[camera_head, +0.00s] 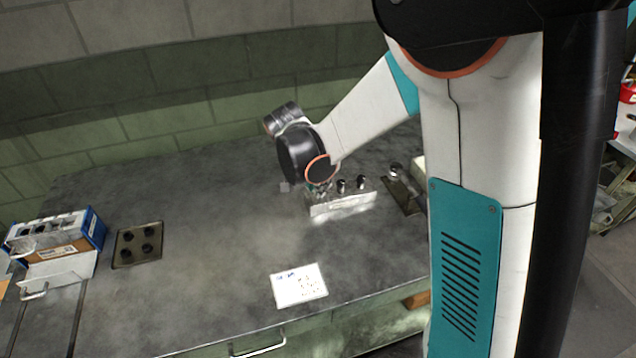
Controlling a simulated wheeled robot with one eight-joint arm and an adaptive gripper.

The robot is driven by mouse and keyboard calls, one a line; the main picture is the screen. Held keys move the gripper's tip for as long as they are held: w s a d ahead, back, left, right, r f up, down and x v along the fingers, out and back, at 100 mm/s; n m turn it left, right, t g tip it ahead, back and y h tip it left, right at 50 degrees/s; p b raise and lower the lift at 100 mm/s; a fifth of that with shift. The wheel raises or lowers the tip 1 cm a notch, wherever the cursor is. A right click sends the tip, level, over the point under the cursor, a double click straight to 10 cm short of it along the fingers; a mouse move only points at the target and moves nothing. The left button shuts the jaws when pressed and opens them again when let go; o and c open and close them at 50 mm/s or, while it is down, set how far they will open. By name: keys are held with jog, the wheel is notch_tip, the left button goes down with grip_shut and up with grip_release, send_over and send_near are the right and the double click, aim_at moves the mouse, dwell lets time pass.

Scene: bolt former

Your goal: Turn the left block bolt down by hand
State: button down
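A bright metal block (345,204) lies on the dark workbench, right of its middle. Two dark bolts stand up from it, a middle one (341,186) and a right one (361,182). My gripper (319,189) points down at the block's left end, below the black wrist. It is small and partly hidden by the wrist, so I cannot tell whether its fingers are open or shut. The left bolt is not clearly visible; the gripper covers that end of the block. I cannot tell whether the gripper touches it.
A dark plate with several black round parts (138,244) lies at the left, beside a blue and brown box (62,240). A white paper (299,285) lies near the front edge. Another dark tray (403,197) is right of the block. A brick wall (150,85) stands behind.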

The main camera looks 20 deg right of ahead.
jog(key=shift+m, duration=0.3)
jog(key=c, duration=1.4)
grip_release()
jog(key=shift+c, duration=0.2)
jog(key=v, duration=1.2)
jog(key=shift+w, duration=0.25)
jog(key=shift+s+r, duration=0.1)
